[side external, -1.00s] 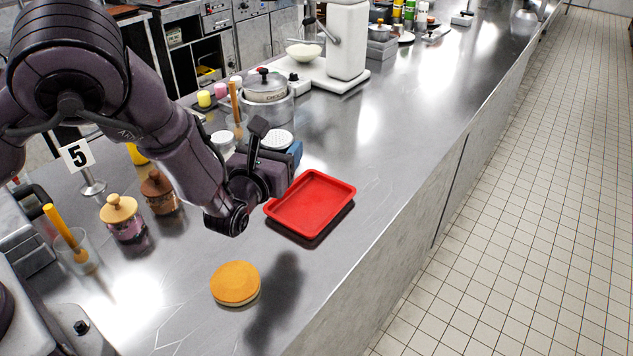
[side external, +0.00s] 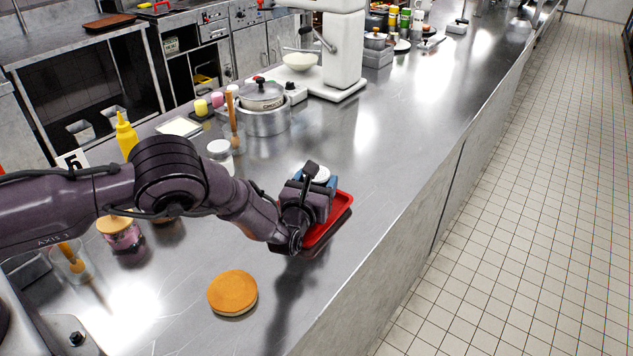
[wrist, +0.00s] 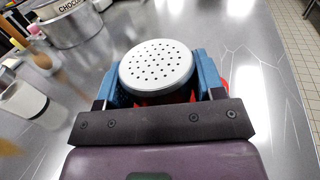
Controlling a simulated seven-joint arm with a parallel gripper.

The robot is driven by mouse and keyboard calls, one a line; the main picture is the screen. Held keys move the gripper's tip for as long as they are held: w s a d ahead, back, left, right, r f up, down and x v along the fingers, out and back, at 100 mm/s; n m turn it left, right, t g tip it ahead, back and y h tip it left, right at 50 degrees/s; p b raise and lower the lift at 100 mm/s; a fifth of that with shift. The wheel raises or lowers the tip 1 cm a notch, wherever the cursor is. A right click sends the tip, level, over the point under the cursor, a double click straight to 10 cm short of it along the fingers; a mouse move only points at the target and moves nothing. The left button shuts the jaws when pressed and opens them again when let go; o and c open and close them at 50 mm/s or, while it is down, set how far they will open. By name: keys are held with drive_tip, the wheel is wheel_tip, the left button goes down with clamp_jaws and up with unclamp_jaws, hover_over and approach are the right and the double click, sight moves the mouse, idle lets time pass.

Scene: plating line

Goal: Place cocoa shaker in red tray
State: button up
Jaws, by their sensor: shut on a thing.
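The cocoa shaker (wrist: 156,66) has a round white lid with dark holes. In the wrist view it sits between the two blue fingers of my gripper (wrist: 160,80), which is shut on it. In the side view the white lid (side external: 321,173) shows just past my gripper (side external: 312,185). The red tray (side external: 341,213) lies on the steel counter below my gripper, partly hidden by it. Only slivers of red show around the shaker in the wrist view (wrist: 225,84). I cannot tell whether the shaker's base touches the tray.
A round orange-topped cake (side external: 232,293) lies on the counter in front of the arm. A metal pot (side external: 263,117) and a white cup (side external: 220,153) stand behind. A white stand mixer (side external: 342,50) is further back. The counter's right side is clear.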

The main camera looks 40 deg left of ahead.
drive_tip(key=shift+f, duration=0.1)
drive_tip(key=o, duration=1)
drive_tip(key=shift+f, duration=0.1)
